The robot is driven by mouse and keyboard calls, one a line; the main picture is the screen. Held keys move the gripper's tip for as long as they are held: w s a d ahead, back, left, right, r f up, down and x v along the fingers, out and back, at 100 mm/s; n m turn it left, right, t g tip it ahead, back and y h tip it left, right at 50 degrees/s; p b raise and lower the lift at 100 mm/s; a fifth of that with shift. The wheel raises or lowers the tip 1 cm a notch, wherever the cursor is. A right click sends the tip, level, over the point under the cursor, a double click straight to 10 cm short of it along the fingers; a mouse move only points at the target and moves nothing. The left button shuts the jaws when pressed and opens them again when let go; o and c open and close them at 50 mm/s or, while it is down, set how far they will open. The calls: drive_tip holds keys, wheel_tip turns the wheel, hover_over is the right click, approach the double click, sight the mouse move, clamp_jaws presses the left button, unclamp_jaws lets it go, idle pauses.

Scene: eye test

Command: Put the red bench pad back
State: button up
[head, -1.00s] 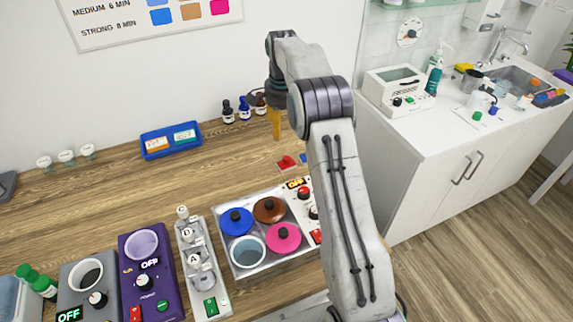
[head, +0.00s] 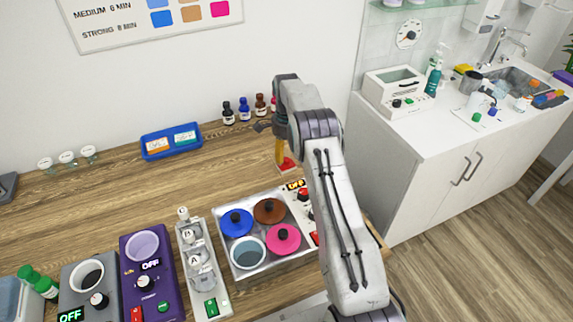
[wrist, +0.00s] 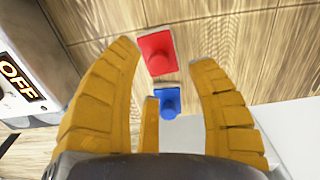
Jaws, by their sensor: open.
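The red bench pad (head: 288,165) has a raised red grip on top and lies on the wooden bench. In the wrist view the red bench pad (wrist: 157,52) shows between the tips of my yellow fingers. My gripper (wrist: 166,54) is open, with nothing held. In the head view my gripper (head: 280,158) points down close over the red pad; I cannot tell whether it touches. A blue pad (wrist: 170,102) lies beside the red one in the wrist view, partly hidden by a finger; my arm hides it in the head view.
A metal bath with lidded pots (head: 236,223) stands in front of the pads, its control panel (head: 297,186) close by. Several small bottles (head: 245,109) line the wall. A blue tray (head: 171,141) sits to the left. The bench between is clear. A white counter (head: 420,130) stands right.

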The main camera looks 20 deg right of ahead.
sight(286, 159)
drive_tip(key=shift+f+p, duration=0.35)
drive_tip(key=shift+f, duration=1.25)
drive_tip(key=shift+c, duration=0.4)
clamp_jaws()
